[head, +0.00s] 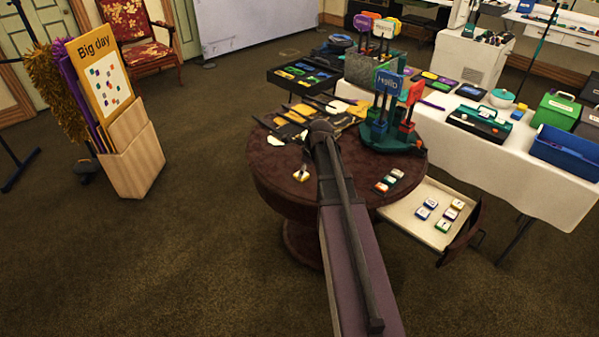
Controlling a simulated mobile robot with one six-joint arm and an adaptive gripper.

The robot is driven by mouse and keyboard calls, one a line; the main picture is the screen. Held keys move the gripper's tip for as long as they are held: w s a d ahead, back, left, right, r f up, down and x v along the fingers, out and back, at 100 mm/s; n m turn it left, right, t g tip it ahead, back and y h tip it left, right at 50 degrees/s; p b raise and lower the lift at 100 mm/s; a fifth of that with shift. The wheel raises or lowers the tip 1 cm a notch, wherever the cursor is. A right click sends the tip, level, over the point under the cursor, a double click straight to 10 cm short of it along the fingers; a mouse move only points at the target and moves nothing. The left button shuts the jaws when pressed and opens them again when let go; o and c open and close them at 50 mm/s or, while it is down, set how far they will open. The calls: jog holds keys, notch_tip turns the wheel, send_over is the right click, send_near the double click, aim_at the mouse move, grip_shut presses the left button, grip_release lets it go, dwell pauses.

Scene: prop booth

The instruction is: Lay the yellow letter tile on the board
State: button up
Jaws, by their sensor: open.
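My arm reaches up the middle of the picture over the round brown table (345,195). My gripper does not show; the arm hides that area. A small pale piece with some yellow and a dark mark (300,174) lies on the table's left front; it is too small to tell whether it is the yellow letter tile. A short row of coloured tiles (389,180) lies near the right front edge; I cannot tell whether a board is under it. Several small white-topped tiles with coloured edges (443,226) lie in a pale open tray (410,205) right of the table.
A teal stand with blue and red signs (390,135) stands at the table's back right. Flat yellow and black pieces (300,120) lie at its back left. A white-clothed table (500,165) is behind on the right. A wooden box with placards (132,155) stands left. Carpet between is clear.

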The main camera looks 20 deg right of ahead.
jog(key=w+d+r+m+t+p, duration=0.1)
jog(key=w+d+r+m, duration=0.1)
jog(key=d+m, duration=0.3)
jog(key=shift+w+r+p, duration=0.15)
jog(key=shift+r+p, duration=0.15)
jog(key=shift+r, duration=0.1)
jog(key=shift+f, duration=0.15)
jog(key=b+x, duration=0.8)
jog(key=shift+f, duration=0.2)
dwell(0.5)
jog(key=shift+b+x, duration=2.4)
jog(key=shift+x, duration=0.2)
jog(key=c, duration=1)
